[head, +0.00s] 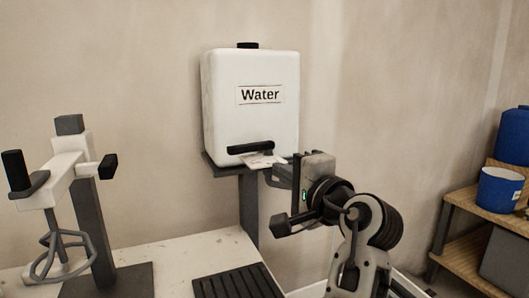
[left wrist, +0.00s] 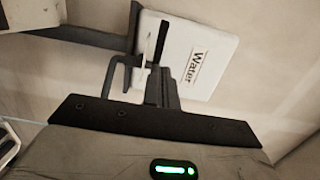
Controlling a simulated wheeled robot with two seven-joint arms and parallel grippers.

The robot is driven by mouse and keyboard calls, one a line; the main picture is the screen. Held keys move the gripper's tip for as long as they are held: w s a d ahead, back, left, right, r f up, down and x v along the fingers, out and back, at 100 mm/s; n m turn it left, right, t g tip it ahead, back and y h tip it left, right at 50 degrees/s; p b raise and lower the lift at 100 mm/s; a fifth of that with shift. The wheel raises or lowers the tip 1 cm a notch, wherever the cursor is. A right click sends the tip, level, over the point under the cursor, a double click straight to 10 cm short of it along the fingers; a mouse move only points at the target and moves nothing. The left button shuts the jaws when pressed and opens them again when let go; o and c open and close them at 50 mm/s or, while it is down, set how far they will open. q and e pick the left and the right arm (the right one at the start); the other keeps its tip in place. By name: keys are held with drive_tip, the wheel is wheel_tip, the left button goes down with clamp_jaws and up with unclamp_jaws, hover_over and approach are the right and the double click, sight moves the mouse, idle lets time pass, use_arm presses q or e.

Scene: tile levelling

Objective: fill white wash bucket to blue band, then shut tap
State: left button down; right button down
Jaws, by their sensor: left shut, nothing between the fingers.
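The white water tank (head: 250,108) stands on a grey bracket against the wall and also shows in the left wrist view (left wrist: 205,58). A black bar (head: 250,148), apparently the tap's lever, lies across the tank's lower front. My left gripper (head: 274,176) is just below and right of it, in front of the tank's lower right corner. In the left wrist view the fingers (left wrist: 160,80) are together with nothing between them. I cannot make out the spout or any water. The white wash bucket and its blue band cannot be made out. My right gripper is out of view.
A mixer stand with a wire whisk (head: 62,255) is at the left on the pale worktop (head: 185,258). A black ribbed mat (head: 237,283) lies below the tank. A blue bucket (head: 499,190) sits on a wooden shelf (head: 465,262) at the right.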

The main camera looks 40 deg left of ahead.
use_arm(q)
approach(245, 151)
drive_tip(key=p+x, duration=0.1)
drive_tip(key=x, duration=0.4)
drive_tip(key=shift+w+a+r+p, duration=0.1)
drive_tip(key=shift+a+r+p, duration=0.05)
drive_tip(key=shift+a+p, duration=0.15)
drive_tip(key=shift+w+a, duration=0.15)
drive_tip(key=shift+a, duration=0.15)
drive_tip(key=shift+w+a, duration=0.1)
drive_tip(key=shift+a, duration=0.15)
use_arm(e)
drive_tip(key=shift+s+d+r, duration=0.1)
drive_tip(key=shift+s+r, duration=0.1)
